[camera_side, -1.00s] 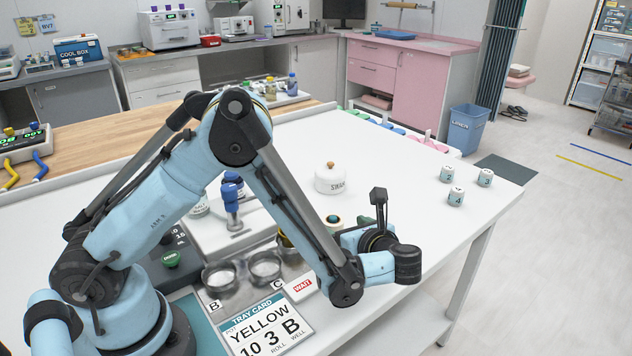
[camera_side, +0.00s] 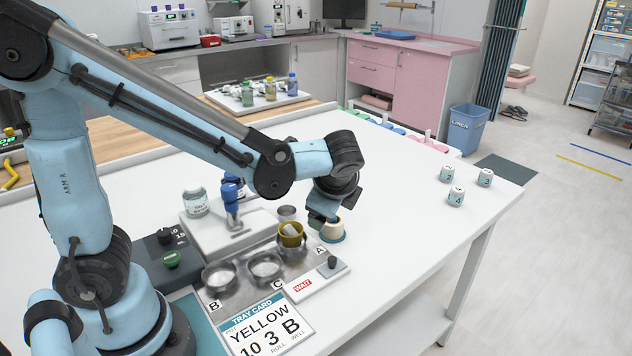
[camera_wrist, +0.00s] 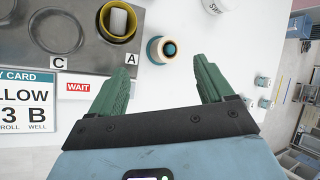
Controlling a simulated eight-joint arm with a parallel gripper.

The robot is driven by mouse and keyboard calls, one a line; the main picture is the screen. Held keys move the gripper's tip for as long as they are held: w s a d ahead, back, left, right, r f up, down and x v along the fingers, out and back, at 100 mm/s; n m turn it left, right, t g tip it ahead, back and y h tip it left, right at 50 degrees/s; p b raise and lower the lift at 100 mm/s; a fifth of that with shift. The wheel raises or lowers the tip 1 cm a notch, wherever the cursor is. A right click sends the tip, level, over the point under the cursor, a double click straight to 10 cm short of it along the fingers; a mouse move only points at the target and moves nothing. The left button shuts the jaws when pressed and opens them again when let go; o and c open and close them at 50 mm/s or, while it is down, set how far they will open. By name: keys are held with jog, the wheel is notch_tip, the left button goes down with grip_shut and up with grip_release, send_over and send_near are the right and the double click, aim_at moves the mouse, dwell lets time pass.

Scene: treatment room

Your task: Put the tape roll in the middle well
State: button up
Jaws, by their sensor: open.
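In the side view the roll (camera_side: 333,232) shows a teal lower edge. My gripper (camera_wrist: 166,82) is open and empty, its green fingers pointing toward the roll, which lies just beyond the fingertips. In the side view my gripper (camera_side: 322,215) is close to the roll; whether it touches cannot be told. The metal tray (camera_side: 240,293) has wells B (camera_side: 220,277), C (camera_side: 266,268) and A. Middle well C looks empty.
A yellow cup (camera_side: 291,234) with a white thing inside stands in well A. A card (camera_side: 262,325) reads YELLOW 10 3 B. A WAIT panel (camera_side: 323,279) lies in front. Numbered rolls (camera_side: 456,196) stand at the right. A blue-topped device (camera_side: 231,195) stands behind the tray.

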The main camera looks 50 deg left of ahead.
jog(key=s+r+n+t+h, duration=0.2)
jog(key=s+n+h, duration=0.4)
jog(key=n, duration=0.6)
jog(key=shift+s+d+r+n+t, duration=0.15)
jog(key=shift+s+r+n+t, duration=0.25)
jog(key=shift+s+t, duration=0.4)
jog(key=shift+s, duration=0.1)
jog(key=n+g, duration=0.7)
jog(key=n, duration=0.2)
send_over(333, 226)
jog(key=w+a, duration=0.1)
jog(key=a, duration=0.1)
jog(key=f, duration=1.3)
jog(key=shift+w+d+f, duration=0.1)
jog(key=shift+w+f, duration=0.05)
jog(key=shift+w, duration=0.15)
jog(key=c, duration=1.2)
jog(key=shift+r, duration=0.2)
